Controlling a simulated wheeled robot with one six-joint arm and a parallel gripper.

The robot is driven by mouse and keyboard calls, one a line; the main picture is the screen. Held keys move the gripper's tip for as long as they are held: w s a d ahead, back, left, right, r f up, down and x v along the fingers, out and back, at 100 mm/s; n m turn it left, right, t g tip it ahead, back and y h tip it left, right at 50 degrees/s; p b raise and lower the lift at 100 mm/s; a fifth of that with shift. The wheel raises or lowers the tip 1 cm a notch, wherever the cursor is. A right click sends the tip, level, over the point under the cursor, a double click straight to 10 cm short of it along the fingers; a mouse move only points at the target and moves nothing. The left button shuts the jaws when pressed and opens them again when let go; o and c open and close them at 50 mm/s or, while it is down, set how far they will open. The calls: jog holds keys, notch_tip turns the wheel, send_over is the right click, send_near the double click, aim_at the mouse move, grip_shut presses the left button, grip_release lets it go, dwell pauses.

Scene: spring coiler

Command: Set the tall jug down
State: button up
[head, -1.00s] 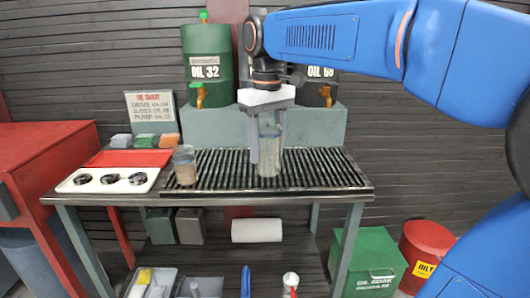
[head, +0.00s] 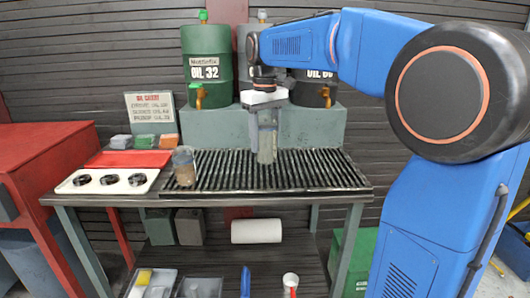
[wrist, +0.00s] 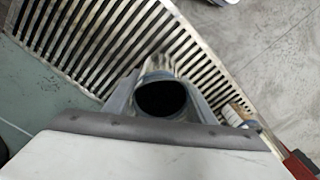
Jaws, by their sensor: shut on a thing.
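The tall jug (head: 267,149) is a greyish, see-through vessel. It is upright over the rear middle of the slatted drain grate (head: 320,172). My gripper (head: 264,125) is shut on it from above, with a finger along its left side. I cannot tell whether its base touches the slats or hangs just above them. In the wrist view, the jug's round dark mouth (wrist: 160,97) shows between the fingers, and its lower body is hidden.
A shorter jug with brown contents (head: 184,166) stands at the grate's left end. A white tray with black rings (head: 110,181) and a red tray (head: 128,159) lie farther left. A green oil drum (head: 208,68) stands behind on a ledge. The grate's right side is clear.

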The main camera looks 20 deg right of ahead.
aim_at(265, 118)
jog(key=shift+f, duration=1.9)
jog(key=shift+w+f, duration=0.15)
jog(key=shift+f, duration=0.15)
jog(key=shift+f, duration=0.1)
jog(key=o, duration=1.1)
jog(key=shift+o, duration=0.2)
notch_tip(265, 118, up, 11)
jog(key=shift+f, duration=0.15)
jog(key=shift+r, duration=0.75)
